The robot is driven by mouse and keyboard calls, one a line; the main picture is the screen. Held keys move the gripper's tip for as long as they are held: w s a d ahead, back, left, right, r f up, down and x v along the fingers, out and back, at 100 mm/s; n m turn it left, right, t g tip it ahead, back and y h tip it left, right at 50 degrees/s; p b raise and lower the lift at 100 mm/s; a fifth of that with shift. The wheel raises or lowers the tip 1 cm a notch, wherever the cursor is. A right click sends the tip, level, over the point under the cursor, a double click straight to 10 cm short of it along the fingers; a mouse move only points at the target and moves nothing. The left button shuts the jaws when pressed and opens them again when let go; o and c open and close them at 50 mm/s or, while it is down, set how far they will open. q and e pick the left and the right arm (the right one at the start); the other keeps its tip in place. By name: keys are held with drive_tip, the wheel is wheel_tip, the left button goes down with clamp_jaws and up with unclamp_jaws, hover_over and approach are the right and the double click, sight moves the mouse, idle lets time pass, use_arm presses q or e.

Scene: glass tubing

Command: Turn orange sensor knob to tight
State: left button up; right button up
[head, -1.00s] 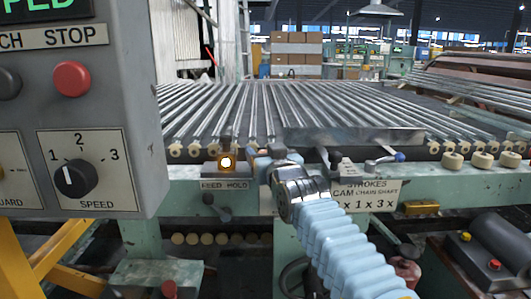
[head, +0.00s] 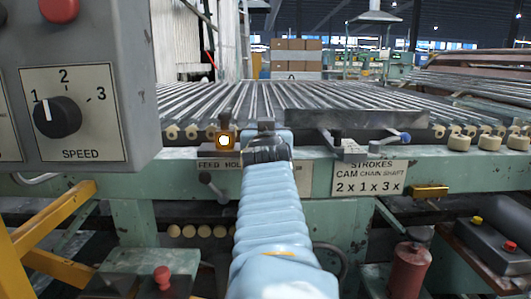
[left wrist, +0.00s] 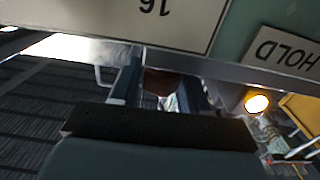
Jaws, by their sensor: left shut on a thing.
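My left gripper (head: 267,140) is at the front rail of the roller machine, at the end of my pale blue sleeved arm. In the left wrist view my left gripper (left wrist: 160,88) has its two fingers closed on a brownish-orange thing, seemingly the orange sensor knob (left wrist: 158,82). The knob is mostly hidden and in shadow, so its pointer or tight mark cannot be read. In the head view the arm and gripper hide it. My right gripper is not in view.
A lit orange lamp (head: 224,140) sits just left of the gripper, above the FEED HOLD label (head: 218,164) and a black-knobbed lever (head: 207,179). A grey control box (head: 140,110) with a SPEED dial (head: 58,117) stands close at left.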

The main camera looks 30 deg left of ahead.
use_arm(q)
drive_tip(key=shift+f+m+t+h+b, duration=0.4)
drive_tip(key=shift+m+h+b, duration=0.1)
drive_tip(key=shift+h, duration=0.2)
drive_tip(key=shift+r+m+t+h+b, duration=0.15)
drive_tip(key=shift+m+t+h+b, duration=0.25)
drive_tip(key=shift+m+h+b, duration=0.7)
drive_tip(key=shift+r+m+t+h+b, duration=0.15)
drive_tip(key=shift+m+t+h+b, duration=0.4)
drive_tip(key=shift+h, duration=0.85)
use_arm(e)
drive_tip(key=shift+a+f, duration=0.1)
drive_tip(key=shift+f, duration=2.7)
use_arm(q)
drive_tip(key=shift+r, duration=0.1)
drive_tip(key=o, duration=0.9)
drive_tip(key=shift+o, duration=0.2)
